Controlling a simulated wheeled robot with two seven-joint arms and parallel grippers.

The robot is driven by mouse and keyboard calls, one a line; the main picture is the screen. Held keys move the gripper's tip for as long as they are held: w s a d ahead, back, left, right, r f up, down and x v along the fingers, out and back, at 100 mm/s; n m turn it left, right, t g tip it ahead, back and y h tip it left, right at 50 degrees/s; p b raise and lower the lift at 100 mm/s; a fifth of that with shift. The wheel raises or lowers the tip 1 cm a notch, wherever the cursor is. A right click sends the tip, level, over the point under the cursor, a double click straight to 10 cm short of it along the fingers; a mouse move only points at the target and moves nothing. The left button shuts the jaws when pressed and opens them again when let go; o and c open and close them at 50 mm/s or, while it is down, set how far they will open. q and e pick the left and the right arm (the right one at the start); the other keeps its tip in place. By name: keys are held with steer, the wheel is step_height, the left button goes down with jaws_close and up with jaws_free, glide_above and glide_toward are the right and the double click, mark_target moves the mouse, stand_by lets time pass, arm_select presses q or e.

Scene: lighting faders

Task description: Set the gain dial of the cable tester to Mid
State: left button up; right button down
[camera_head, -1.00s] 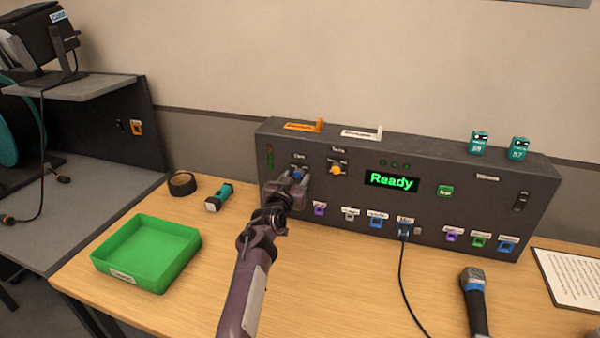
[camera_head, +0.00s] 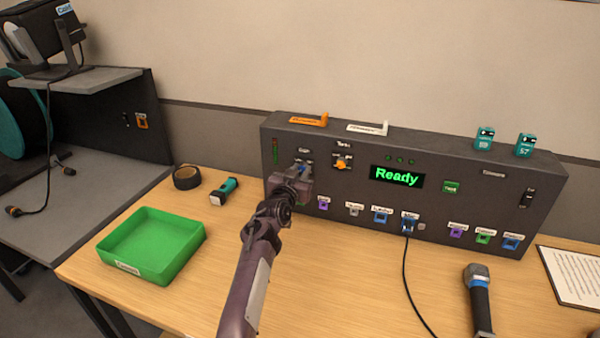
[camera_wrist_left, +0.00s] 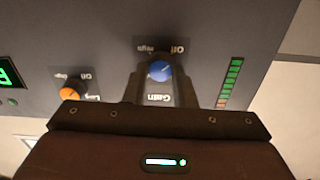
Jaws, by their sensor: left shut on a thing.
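The cable tester (camera_head: 440,215) is a dark box at the back of the desk with a green "Ready" display (camera_head: 397,177). Its blue gain dial (camera_wrist_left: 160,71) shows in the left wrist view, under an upside-down "Gain" label (camera_wrist_left: 159,99). My left gripper (camera_head: 304,171) is at the left of the panel, shut on the blue dial, a finger on either side. In the head view the gripper mostly hides the dial. Words by the dial, "Off" and "High", are partly readable; which setting it points to I cannot tell. My right gripper is not in view.
An orange dial (camera_head: 342,163) sits just right of the gain dial. Coloured sockets line the panel's lower edge, one with a black cable (camera_head: 406,270). Desk in front is largely clear.

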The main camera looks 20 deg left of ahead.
arm_select(q)
steer(key=m, duration=0.4)
steer(key=shift+f+m+b, duration=0.15)
steer(key=shift+m+b, duration=0.15)
steer(key=shift+b, duration=0.1)
steer(key=m, duration=0.4)
steer(key=shift+b, duration=0.3)
steer(key=m, duration=0.5)
steer(key=shift+b, duration=0.35)
steer(key=m+b, duration=0.1)
steer(key=m, duration=0.3)
steer(key=shift+f+m, duration=0.1)
steer(key=shift+m, duration=0.2)
steer(key=m+b, duration=0.1)
steer(key=m, duration=0.3)
steer(key=m+b, duration=0.1)
steer(key=m, duration=0.4)
steer(key=m+b, duration=0.2)
steer(key=m, duration=0.3)
steer(key=shift+a, duration=0.1)
steer(key=shift+m+b, duration=0.55)
steer(key=shift+m, duration=0.75)
steer(key=shift+r+m, duration=0.25)
steer(key=shift+m, duration=0.05)
